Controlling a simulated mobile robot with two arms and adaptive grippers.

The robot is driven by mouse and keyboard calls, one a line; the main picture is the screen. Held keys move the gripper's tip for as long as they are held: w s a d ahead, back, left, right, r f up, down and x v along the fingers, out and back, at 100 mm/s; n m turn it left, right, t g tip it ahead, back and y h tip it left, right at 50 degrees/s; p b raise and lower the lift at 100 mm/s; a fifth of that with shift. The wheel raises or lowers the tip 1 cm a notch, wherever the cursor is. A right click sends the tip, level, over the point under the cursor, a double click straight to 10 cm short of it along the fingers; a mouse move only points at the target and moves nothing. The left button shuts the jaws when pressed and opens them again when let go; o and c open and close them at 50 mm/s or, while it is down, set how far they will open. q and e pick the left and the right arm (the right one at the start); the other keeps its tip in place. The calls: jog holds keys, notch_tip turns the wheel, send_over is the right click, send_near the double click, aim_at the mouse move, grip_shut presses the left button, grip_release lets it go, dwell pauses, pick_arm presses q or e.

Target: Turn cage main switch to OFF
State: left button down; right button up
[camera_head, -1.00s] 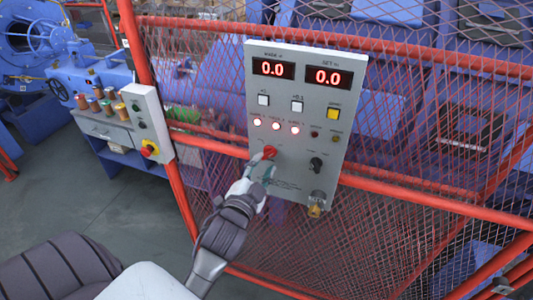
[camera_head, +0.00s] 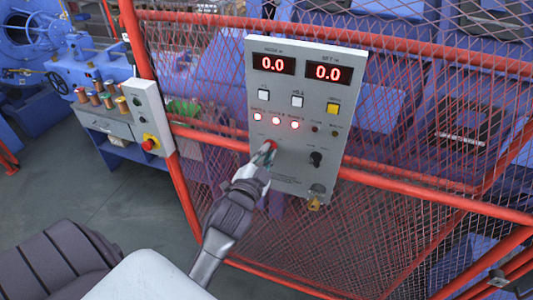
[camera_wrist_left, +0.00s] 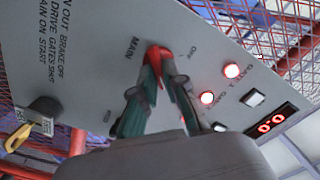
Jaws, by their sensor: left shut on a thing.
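The cage main switch is a red rotary knob (camera_head: 272,146) low on the left of a grey control panel (camera_head: 292,182) mounted on the mesh cage. My left gripper (camera_head: 268,154) is shut on it, with the fingers reaching up to the panel. In the left wrist view the red knob (camera_wrist_left: 155,51) shows between the green-edged fingertips (camera_wrist_left: 158,62), beside the label MAIN. My right gripper is not in view.
The panel has red displays, push buttons, lit red lamps, a black knob (camera_head: 316,158) and a key switch with a yellow tag (camera_head: 314,203). A smaller box with a red emergency button (camera_head: 149,145) hangs to the left. Red rails and mesh surround the panel.

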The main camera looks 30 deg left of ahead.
pick_arm(q)
jog(key=shift+a+n+p, duration=0.2)
jog(key=shift+n+p, duration=0.8)
jog(key=shift+n, duration=3.45)
jog(key=shift+a+n+p, duration=0.15)
jog(key=shift+n+p, duration=0.85)
jog(key=shift+n, duration=3.45)
jog(key=c, duration=1.2)
grip_release()
